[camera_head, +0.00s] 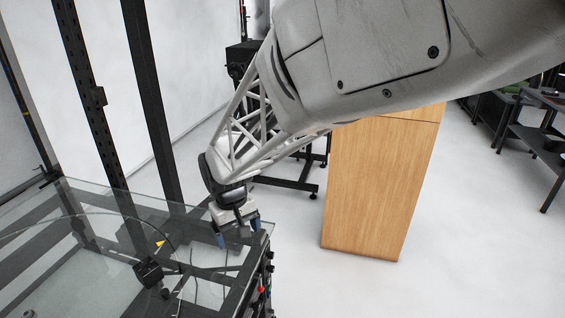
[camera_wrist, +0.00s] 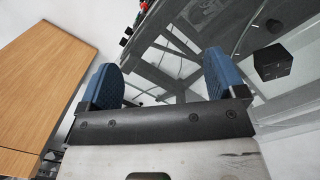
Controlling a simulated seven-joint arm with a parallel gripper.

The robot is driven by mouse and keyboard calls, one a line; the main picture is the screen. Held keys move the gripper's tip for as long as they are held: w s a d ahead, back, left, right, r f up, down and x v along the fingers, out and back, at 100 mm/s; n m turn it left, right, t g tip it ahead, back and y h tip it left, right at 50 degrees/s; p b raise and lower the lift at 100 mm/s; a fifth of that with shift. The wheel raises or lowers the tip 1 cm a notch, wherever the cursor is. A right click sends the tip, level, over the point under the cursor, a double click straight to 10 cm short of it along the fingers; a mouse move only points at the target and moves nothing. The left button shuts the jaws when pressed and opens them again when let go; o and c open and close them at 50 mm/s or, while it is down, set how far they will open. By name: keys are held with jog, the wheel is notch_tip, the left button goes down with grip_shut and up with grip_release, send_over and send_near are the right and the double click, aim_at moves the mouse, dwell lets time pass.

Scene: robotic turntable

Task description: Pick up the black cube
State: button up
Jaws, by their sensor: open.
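The black cube (camera_head: 148,272) sits on the glass tabletop (camera_head: 100,290) in the head view, at the lower left. In the wrist view the black cube (camera_wrist: 272,63) is at the right, outside the space between the fingers. My gripper (camera_head: 238,233) points down near the right edge of the glass table, to the right of the cube and apart from it. In the wrist view my gripper (camera_wrist: 161,72) shows two blue fingers spread wide, with nothing between them.
Thin cables (camera_head: 180,262) run over the glass close to the cube. Dark upright posts (camera_head: 150,100) stand behind the table. A wooden cabinet (camera_head: 375,190) stands to the right, beyond a strip of clear floor. Colored knobs (camera_head: 264,288) line the table's right side.

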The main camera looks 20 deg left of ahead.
jog(key=s+a+f+n, duration=0.1)
jog(key=s+a+f, duration=0.15)
jog(key=a, duration=0.35)
jog(key=n, duration=0.3)
send_over(146, 266)
jog(key=shift+y, duration=0.4)
notch_tip(146, 266, down, 5)
jog(key=shift+w+r, duration=0.1)
jog(key=shift+w, duration=0.05)
jog(key=shift+f, duration=1.35)
jog(key=shift+f, duration=0.1)
jog(key=shift+f, duration=2.5)
jog(key=shift+c, duration=0.3)
